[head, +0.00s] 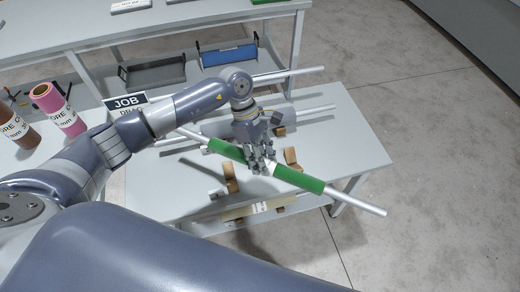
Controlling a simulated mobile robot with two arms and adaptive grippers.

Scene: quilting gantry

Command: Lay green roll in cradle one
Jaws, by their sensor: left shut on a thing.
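The green roll (300,180) is a green sleeve on a long silver bar that sticks out at both ends. My left gripper (262,163) is shut on it near its middle, and the fingers hide part of the sleeve. The roll slants from upper left to lower right over the light table (190,190), its right bar end past the table's edge. Brown notched blocks, (230,178) and (292,157), stand below and beside it, apparently cradle supports. I cannot read which cradle is which, nor tell whether the roll touches them. My right gripper is out of view.
A JOB sign (125,102) stands behind my left arm. A pink roll (58,108) and a brown roll (17,128) stand at the left. Silver bars (308,112) lie behind the gripper. A blue tray (228,56) is farther back. Floor at right is clear.

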